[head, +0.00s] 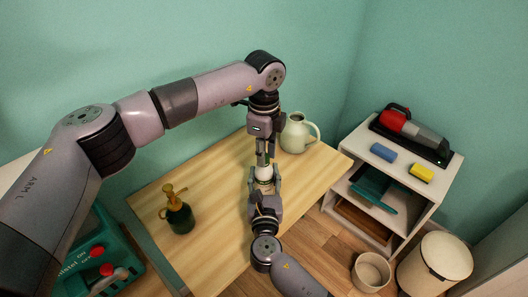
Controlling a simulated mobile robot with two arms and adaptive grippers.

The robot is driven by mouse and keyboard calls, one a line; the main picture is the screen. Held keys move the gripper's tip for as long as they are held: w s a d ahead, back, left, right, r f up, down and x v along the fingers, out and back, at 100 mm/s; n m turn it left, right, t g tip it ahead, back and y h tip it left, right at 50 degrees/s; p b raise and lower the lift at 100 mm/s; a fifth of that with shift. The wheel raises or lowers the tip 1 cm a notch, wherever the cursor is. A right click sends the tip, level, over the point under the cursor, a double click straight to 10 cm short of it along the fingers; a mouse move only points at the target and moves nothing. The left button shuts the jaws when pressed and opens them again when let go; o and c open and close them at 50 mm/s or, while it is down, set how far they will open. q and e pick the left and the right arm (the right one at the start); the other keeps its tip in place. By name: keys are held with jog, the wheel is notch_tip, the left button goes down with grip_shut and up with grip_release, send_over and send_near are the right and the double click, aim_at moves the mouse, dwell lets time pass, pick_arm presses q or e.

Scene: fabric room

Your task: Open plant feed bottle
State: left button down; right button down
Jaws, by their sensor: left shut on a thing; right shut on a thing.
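The plant feed bottle (264,172) is a small pale bottle near the middle of the wooden table (215,235), seen from above between my two grippers. My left gripper (263,158) comes down from above and is shut on the bottle's top end, where a bit of green shows; the cap is mostly hidden by the fingers. My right gripper (264,184) comes from the near side and is shut around the bottle's body, hiding much of it. I cannot tell whether the cap is loose or whether the bottle touches the table.
A pale jug (296,134) stands just right of my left gripper. A dark green mister (178,215) with a brass top stands on the table's left part. A white shelf unit (385,160) and bins (434,262) are on the right. A green case (100,255) is at lower left.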

pick_arm(q)
jog(key=shift+r, duration=0.2)
jog(key=shift+r, duration=0.9)
jog(key=shift+r, duration=0.1)
jog(key=shift+r, duration=1.9)
pick_arm(e)
jog(key=c, duration=0.9)
grip_release()
jog(key=shift+o, duration=0.2)
jog(key=shift+s, duration=0.1)
